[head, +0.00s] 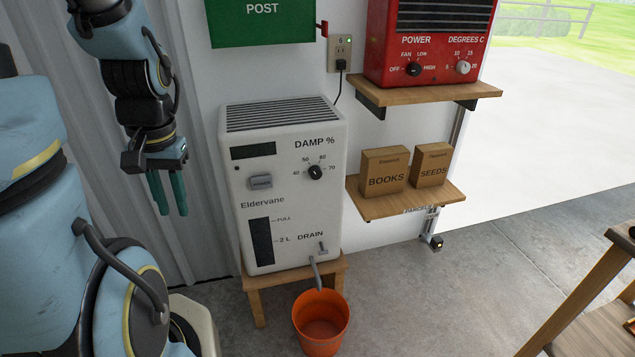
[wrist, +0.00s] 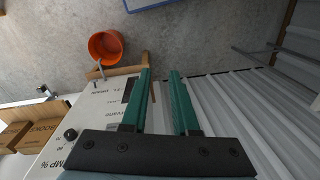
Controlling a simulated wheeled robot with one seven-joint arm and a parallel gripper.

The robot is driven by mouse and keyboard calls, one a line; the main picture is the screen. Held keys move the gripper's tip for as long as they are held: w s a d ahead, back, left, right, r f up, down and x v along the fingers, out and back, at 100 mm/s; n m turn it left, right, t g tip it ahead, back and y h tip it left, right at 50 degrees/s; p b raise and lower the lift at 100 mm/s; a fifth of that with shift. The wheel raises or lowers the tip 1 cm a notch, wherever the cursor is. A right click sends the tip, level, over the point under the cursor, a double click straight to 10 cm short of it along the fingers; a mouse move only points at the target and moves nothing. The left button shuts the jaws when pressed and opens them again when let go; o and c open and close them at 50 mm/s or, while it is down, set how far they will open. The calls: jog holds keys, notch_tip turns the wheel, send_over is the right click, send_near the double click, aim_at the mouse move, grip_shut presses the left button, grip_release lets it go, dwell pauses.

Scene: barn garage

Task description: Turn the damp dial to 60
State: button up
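The damp dial (head: 315,172) is a small black knob on the upper right front of the white dehumidifier (head: 285,222), with marks 40, 50, 60 and 70 around it. Its pointer is too small to read for certain. The dial also shows in the wrist view (wrist: 70,135), at the left beside my gripper's base. My gripper (head: 171,212), with green fingers, hangs pointing down to the left of the dehumidifier, apart from it. In the wrist view its fingers (wrist: 160,73) stand apart with nothing between them.
An orange bucket (head: 321,322) stands on the floor below the drain spout. The dehumidifier rests on a wooden stool (head: 258,305). To the right are shelves with a red heater (head: 430,60) and brown boxes (head: 384,171). A green post box (head: 262,22) hangs above.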

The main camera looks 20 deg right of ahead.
jog(key=shift+o, duration=1.4)
notch_tip(320, 180, down, 7)
jog(key=m+y+b, duration=0.3)
jog(key=m+b, duration=0.1)
jog(key=m, duration=0.1)
jog(key=shift+s+m+g, duration=0.4)
jog(key=shift+s, duration=0.05)
jog(key=shift+o, duration=0.8)
jog(key=f+m+y+b, duration=0.1)
jog(key=w+f+m+y+b, duration=0.1)
jog(key=m, duration=0.1)
jog(key=shift+d+f+t, duration=0.1)
jog(key=shift+t, duration=0.2)
jog(key=shift+o, duration=1.2)
jog(key=w+m+t+y+b, duration=0.1)
jog(key=m, duration=0.1)
jog(key=w+d+f+m+t+y+b, duration=0.1)
jog(key=w+d+f+m+t+b, duration=0.1)
jog(key=w+m, duration=0.1)
jog(key=shift+f+m+y+b, duration=0.25)
jog(key=shift+m+y+b, duration=0.05)
jog(key=shift+y, duration=0.1)
jog(key=m+t+h+b, duration=1)
jog(key=m+t, duration=0.4)
jog(key=m, duration=0.5)
send_near(317, 176)
jog(key=shift+h, duration=0.4)
jog(key=w, duration=0.8)
jog(key=shift+w+d+f, duration=0.2)
jog(key=shift+w+d, duration=0.1)
